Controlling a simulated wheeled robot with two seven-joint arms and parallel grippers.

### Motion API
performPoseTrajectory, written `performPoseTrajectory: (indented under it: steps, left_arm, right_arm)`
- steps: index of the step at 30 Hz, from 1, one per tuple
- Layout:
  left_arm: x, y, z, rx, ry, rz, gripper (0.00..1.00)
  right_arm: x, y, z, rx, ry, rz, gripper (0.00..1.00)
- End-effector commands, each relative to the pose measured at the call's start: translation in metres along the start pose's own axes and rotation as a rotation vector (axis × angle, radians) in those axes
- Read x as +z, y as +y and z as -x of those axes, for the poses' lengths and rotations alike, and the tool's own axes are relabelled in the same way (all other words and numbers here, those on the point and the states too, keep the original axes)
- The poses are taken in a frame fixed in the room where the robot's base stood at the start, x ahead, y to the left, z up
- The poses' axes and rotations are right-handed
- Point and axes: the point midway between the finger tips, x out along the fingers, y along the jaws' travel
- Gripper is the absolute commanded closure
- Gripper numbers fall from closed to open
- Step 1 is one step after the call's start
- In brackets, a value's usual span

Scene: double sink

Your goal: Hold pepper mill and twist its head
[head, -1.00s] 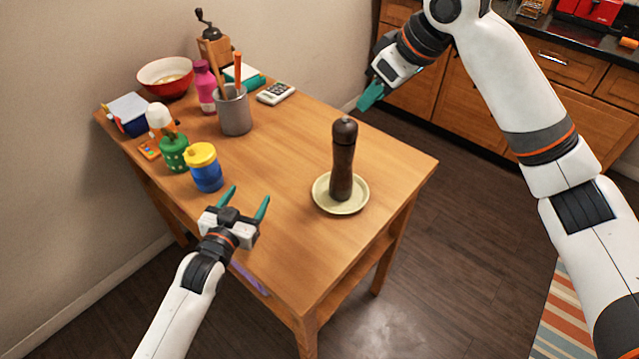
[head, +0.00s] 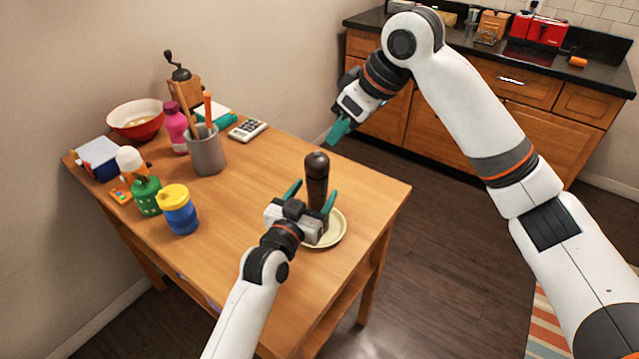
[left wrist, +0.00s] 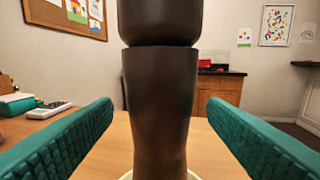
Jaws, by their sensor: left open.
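The dark brown pepper mill (head: 317,178) stands upright on a pale round plate (head: 337,236) near the right part of the wooden table. Its body and the seam below its head show close up in the left wrist view (left wrist: 160,100). My left gripper (head: 312,196) is open, with its teal fingers on either side of the mill's body and visible gaps between. It hides the mill's lower part in the head view. My right gripper (head: 338,130) is in the air beyond the mill, above the table's far edge; its fingers overlap, so its opening is unclear.
On the table's left are a blue jar with yellow lid (head: 178,209), a green shaker (head: 145,195), a grey utensil cup (head: 206,152), a pink bottle (head: 175,127), a red bowl (head: 136,120) and a coffee grinder (head: 184,86). The table's middle is clear.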

Motion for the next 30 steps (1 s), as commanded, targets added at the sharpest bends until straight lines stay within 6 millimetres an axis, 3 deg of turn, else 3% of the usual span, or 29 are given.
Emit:
performPoseTrajectory:
  steps: [3, 9, 20, 30]
  left_arm:
    - [0.000, 0.000, -0.020, 0.000, 0.001, 0.000, 0.33]
    - [0.000, 0.000, -0.039, 0.000, 0.000, -0.001, 0.33]
    - [0.000, 0.000, -0.043, 0.000, 0.001, -0.001, 0.33]
    - [0.000, 0.000, -0.043, 0.000, 0.001, 0.000, 0.88]
  right_arm:
    - [0.000, 0.000, 0.000, 0.000, 0.000, 0.000, 0.64]
    - [0.000, 0.000, 0.000, 0.000, 0.000, 0.000, 0.64]
    - [0.000, 0.000, 0.000, 0.000, 0.000, 0.000, 0.64]
    - [0.000, 0.000, 0.000, 0.000, 0.000, 0.000, 0.64]
